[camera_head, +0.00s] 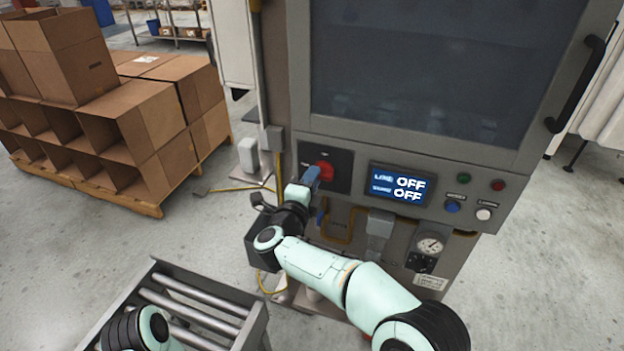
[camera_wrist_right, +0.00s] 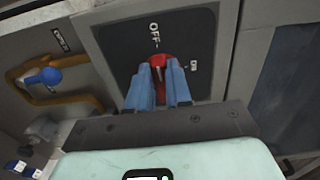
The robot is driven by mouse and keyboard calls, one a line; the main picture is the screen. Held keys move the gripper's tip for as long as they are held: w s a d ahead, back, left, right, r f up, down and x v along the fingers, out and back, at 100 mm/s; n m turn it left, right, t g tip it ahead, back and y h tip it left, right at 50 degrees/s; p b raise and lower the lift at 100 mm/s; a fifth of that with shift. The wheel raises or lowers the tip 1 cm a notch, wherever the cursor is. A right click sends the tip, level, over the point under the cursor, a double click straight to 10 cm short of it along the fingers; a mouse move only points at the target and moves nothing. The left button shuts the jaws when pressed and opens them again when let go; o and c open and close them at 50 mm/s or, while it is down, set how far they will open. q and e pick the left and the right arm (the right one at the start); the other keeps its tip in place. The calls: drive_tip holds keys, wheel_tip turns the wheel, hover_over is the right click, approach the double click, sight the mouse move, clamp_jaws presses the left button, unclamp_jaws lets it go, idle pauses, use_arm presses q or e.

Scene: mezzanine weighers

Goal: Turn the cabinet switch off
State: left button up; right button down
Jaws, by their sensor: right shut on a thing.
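The cabinet switch is a red rotary knob (camera_head: 324,171) on a black plate (camera_head: 341,165) at the cabinet's front left. In the right wrist view the red knob (camera_wrist_right: 158,60) sits between the blue fingertips, with "OFF" printed above it and "ON" to its right. A pale line on the knob runs roughly toward "OFF". My right gripper (camera_head: 311,177) is shut on the knob, its fingers hiding the knob's sides. The cabinet display (camera_head: 398,188) shows "OFF" on both of its lines. Only part of my left arm shows, at the bottom left; its gripper is out of view.
The grey cabinet (camera_head: 515,165) has a dark window (camera_head: 430,60) and a black door handle (camera_head: 577,85). A roller conveyor (camera_head: 190,305) stands at the lower left. Cardboard boxes (camera_head: 140,115) sit on a pallet behind.

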drive_tip(key=c, duration=1)
unclamp_jaws()
drive_tip(key=shift+c, duration=0.2)
use_arm(q)
drive_tip(key=f+b, duration=0.2)
drive_tip(key=shift+s+f+b, duration=0.3)
drive_tip(key=shift+s+b, duration=0.05)
use_arm(e)
drive_tip(key=v, duration=1.3)
drive_tip(key=shift+s, duration=0.2)
